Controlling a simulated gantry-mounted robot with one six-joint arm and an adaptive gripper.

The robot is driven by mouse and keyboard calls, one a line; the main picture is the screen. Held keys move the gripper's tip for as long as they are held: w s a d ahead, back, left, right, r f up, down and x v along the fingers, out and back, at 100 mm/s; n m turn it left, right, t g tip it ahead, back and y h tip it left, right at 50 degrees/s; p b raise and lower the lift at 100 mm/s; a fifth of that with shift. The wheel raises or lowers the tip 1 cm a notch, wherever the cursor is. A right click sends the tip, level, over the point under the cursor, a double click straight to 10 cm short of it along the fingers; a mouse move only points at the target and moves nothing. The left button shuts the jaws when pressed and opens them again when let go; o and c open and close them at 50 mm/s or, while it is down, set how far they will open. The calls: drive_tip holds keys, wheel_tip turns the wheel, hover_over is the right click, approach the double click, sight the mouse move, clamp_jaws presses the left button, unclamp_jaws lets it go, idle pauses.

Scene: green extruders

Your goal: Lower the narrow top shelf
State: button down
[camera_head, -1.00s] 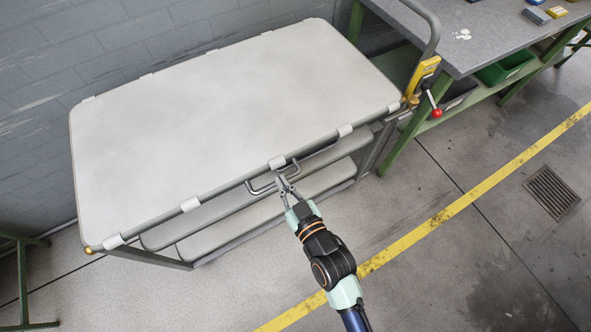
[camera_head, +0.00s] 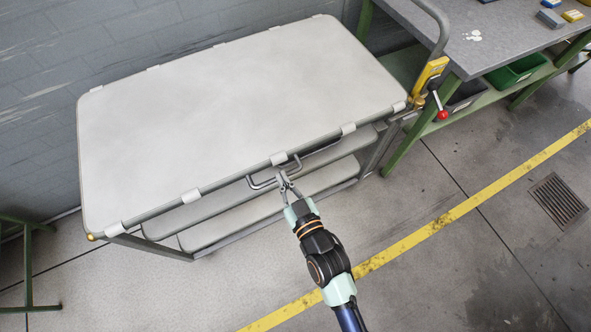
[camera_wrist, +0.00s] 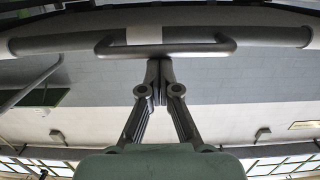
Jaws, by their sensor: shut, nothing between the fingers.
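The top shelf (camera_head: 240,110) is a pale grey panel in a grey tube frame with white clips, above lower shelves of a cart. A bent grey handle (camera_head: 260,183) sits on its front edge; the wrist view shows the handle (camera_wrist: 200,48) as a horizontal bar under the front tube. My gripper (camera_head: 281,174) is at the handle's middle, fingertips together. In the wrist view my gripper (camera_wrist: 158,66) is shut and empty, its tips right at the bar; I cannot tell whether they touch it. A lever with a red knob (camera_head: 443,115) stands at the shelf's right corner by a yellow housing (camera_head: 431,73).
Two lower shelves (camera_head: 225,228) show under the front edge. A green-legged workbench (camera_head: 480,45) with bins stands close at the right. A grey brick wall (camera_head: 60,60) is behind. The floor in front is open, with a yellow line (camera_head: 440,218) and a drain (camera_head: 558,200).

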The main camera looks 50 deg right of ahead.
drive_tip(key=s+a+f+b, duration=0.1)
drive_tip(key=s+a, duration=0.3)
drive_tip(key=s, duration=0.4)
drive_tip(key=shift+s+f+b, duration=0.15)
drive_tip(key=shift+s+b, duration=0.1)
drive_tip(key=shift+b, duration=0.3)
drive_tip(key=shift+a, duration=0.1)
drive_tip(key=w+a+r+n+y+p, duration=0.25)
drive_tip(key=w+a+r+p, duration=0.2)
drive_tip(key=r, duration=0.35)
drive_tip(key=w+a+r+n+g+y+p, duration=0.1)
drive_tip(key=w+a+r+y+p, duration=0.25)
drive_tip(key=a+r, duration=0.35)
drive_tip(key=w+a+r+n+y+p, duration=0.25)
drive_tip(key=w+a+r, duration=0.25)
drive_tip(key=r, duration=0.4)
wheel_tip(320, 180, up, 40)
drive_tip(key=s+a+m+g+h+p, duration=0.1)
drive_tip(key=p, duration=3.8)
drive_tip(key=shift+s+a+f, duration=0.15)
drive_tip(key=shift+s+a, duration=0.05)
drive_tip(key=shift+s, duration=0.05)
